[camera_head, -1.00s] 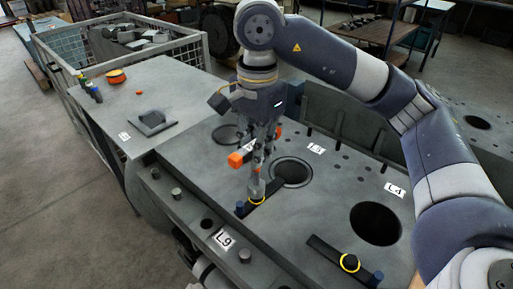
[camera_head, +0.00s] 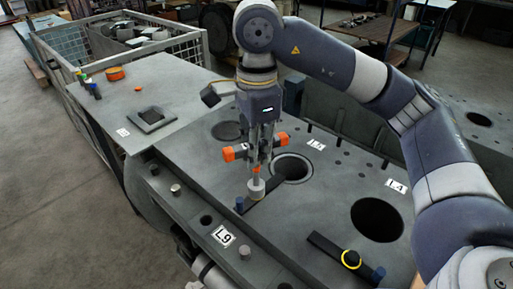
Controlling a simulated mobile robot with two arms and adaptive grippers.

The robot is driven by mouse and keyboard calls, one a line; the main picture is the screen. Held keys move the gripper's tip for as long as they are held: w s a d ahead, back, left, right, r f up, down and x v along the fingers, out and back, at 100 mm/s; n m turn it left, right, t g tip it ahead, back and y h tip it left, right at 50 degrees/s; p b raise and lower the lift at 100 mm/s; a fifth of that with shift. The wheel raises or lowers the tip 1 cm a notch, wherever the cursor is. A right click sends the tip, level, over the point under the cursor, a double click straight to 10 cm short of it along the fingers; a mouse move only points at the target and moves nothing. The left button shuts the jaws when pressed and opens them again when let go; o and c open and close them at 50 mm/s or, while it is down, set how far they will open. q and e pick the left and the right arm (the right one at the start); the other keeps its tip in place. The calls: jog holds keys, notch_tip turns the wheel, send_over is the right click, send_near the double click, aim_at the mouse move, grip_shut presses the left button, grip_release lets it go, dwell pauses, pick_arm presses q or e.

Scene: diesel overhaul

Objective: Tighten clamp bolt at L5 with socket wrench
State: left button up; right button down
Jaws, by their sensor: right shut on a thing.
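My right gripper (camera_head: 260,150) points down above the engine block and is shut on the socket wrench (camera_head: 256,186). The wrench stands upright, with orange ends (camera_head: 229,154) showing on both sides of the fingers. Its grey socket end is down at the dark clamp bar (camera_head: 267,198) beside the middle round bore (camera_head: 291,168). The socket hides the clamp bolt; I cannot tell how fully it is seated. A blue-topped stud (camera_head: 240,204) stands at the bar's near end. A small label (camera_head: 316,144) lies beyond the bore, too blurred to read surely. My left gripper is not in view.
Another clamp bar (camera_head: 328,248) with a yellow ring (camera_head: 351,259) lies near the L4 bore (camera_head: 376,220). The L9 label (camera_head: 223,236) and several studs line the block's left edge. A grey table (camera_head: 165,90) with small parts and a wire crate (camera_head: 185,50) stand behind.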

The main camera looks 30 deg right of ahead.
jog(key=m, duration=0.5)
jog(key=shift+m, duration=0.3)
jog(key=m, duration=0.4)
jog(key=shift+m+p, duration=0.3)
jog(key=shift+p, duration=0.05)
jog(key=m, duration=1)
jog(key=shift+m+p, duration=0.3)
jog(key=shift+m, duration=0.1)
jog(key=shift+n, duration=0.3)
jog(key=shift+r+p, duration=1.55)
jog(key=shift+r, duration=0.2)
